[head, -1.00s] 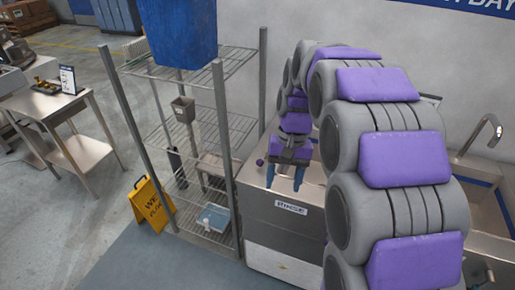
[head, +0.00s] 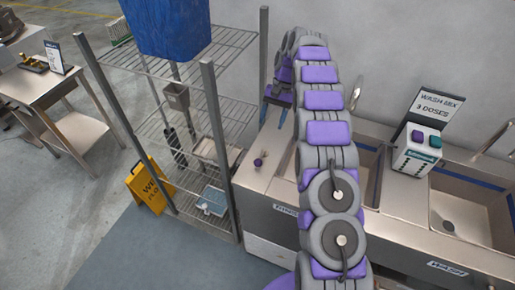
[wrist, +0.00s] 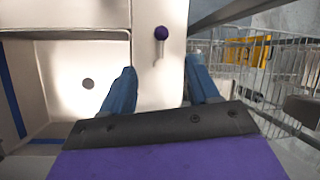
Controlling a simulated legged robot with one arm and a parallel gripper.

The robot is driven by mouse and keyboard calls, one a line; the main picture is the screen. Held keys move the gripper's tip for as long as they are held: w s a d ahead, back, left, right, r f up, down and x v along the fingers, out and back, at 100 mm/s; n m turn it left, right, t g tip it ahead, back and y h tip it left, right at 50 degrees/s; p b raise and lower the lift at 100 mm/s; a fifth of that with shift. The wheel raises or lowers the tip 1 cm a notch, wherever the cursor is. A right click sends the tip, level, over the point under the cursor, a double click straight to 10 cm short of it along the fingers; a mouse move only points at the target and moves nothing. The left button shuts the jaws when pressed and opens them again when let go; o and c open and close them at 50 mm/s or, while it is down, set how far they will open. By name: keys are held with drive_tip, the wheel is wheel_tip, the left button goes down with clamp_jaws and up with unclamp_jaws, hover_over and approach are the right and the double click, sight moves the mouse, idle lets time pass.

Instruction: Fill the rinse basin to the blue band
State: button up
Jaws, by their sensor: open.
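The rinse basin (wrist: 62,62) is at the left of the wrist view, with a bare metal floor, a drain (wrist: 88,84) and a blue band (wrist: 13,100) on its wall. In the head view my arm hides most of it; part of its front label (head: 285,209) shows. A purple knob (wrist: 161,33) on a short metal stem stands on the steel ledge beside the basin; it also shows in the head view (head: 258,161). My gripper (wrist: 160,70) is open and empty above the ledge. The knob appears beyond the fingertips, apart from them. In the head view my gripper (head: 275,128) is behind the knob.
A wire shelf rack (head: 208,140) with a blue bin (head: 168,28) stands left of the sink. A wash basin (head: 470,205) and a dispenser (head: 416,150) with a "3 doses" sign (head: 437,105) are at right. A yellow wet-floor sign (head: 150,188) stands by the rack.

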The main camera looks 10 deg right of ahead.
sight(259, 159)
drive_tip(key=b+x, duration=0.1)
drive_tip(key=x, duration=0.5)
drive_tip(key=b+x, duration=0.2)
drive_tip(key=x, duration=0.3)
drive_tip(key=w+b+x, duration=0.1)
drive_tip(key=x, duration=0.5)
drive_tip(key=shift+s+f, duration=0.15)
drive_tip(key=shift+f, duration=0.35)
drive_tip(key=shift+d, duration=0.1)
drive_tip(key=shift+c, duration=0.3)
clamp_jaws()
